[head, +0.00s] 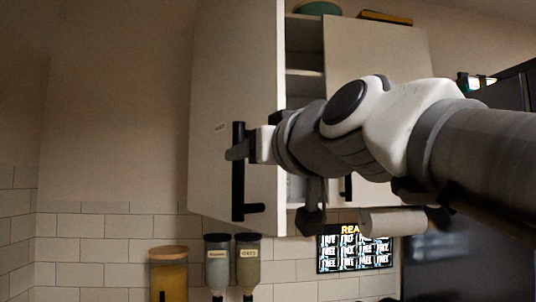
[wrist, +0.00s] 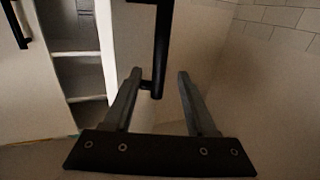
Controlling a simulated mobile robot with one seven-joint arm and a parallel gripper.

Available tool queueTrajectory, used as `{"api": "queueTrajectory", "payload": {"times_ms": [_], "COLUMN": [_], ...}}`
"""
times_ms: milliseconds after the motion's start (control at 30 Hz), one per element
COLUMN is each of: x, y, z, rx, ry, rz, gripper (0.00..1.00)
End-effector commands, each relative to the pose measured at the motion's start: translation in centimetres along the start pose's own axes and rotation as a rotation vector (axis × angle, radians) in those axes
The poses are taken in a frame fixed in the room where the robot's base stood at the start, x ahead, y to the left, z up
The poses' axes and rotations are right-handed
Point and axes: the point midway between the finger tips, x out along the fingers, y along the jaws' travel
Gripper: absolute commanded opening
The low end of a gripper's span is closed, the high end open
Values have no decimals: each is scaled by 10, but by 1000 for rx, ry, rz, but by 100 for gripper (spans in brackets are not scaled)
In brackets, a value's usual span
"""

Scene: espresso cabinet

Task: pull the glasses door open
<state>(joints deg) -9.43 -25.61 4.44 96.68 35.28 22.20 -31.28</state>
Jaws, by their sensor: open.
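The glasses door (head: 222,80) is the pale left door of the wall cabinet. It stands partly open, with shelves showing in the gap to its right; the small label on it is too small to read. Its black upright bar handle (head: 238,185) shows also in the wrist view (wrist: 161,50). My gripper (head: 240,151) is at the handle, around the middle of the bar in the head view. In the wrist view its two fingers (wrist: 159,72) are apart, with the handle's end between them. I cannot tell whether a finger touches it.
The right cabinet door (head: 375,60) is shut, its black handle (head: 348,187) partly behind my arm. A green bowl (head: 318,8) sits on top. Below are two dispensers (head: 247,263), a jar with a wooden lid (head: 168,270), a paper roll (head: 392,222) and a lit sign (head: 355,250). The left side is free.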

Motion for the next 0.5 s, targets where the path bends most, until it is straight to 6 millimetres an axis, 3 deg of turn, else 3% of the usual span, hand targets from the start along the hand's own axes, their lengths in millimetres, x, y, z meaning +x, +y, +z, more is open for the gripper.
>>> {"api": "queueTrajectory", "payload": {"times_ms": [300,500], "x": [-72,-101], "y": [0,0], "z": [0,0], "rx": [-1,0], "ry": [4,1], "rz": [0,0], "gripper": [57,57]}}
